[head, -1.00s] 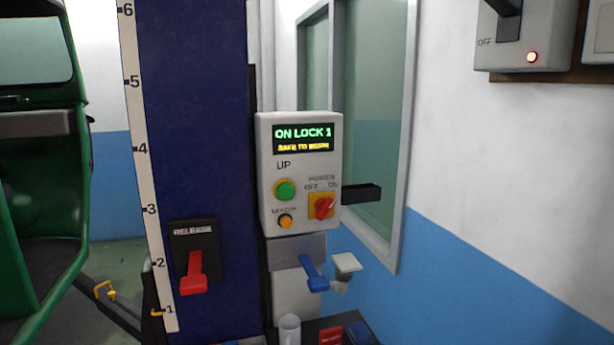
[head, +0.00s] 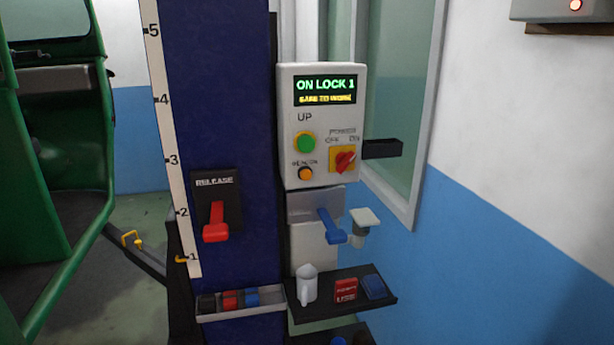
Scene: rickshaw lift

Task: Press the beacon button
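The beacon button (head: 305,173) is a small orange round button at the lower left of the grey control box (head: 322,125), under a small label that seems to read BEACON. Above it on the box are a green UP button (head: 305,142) and a lit display (head: 325,91) reading "ON LOCK 1" and, in yellow, what looks like "SAFE TO WORK". To its right is a red power switch (head: 345,160) on a yellow plate, turned toward ON. Neither of my grippers is in the head view. Nothing covers the beacon button.
A blue column (head: 225,90) with a number scale carries a red release lever (head: 215,222). Below the box are a blue lever (head: 331,226) and a dark shelf (head: 385,299) with small items. A green vehicle (head: 60,150) stands left. A black block (head: 382,148) juts out right of the box.

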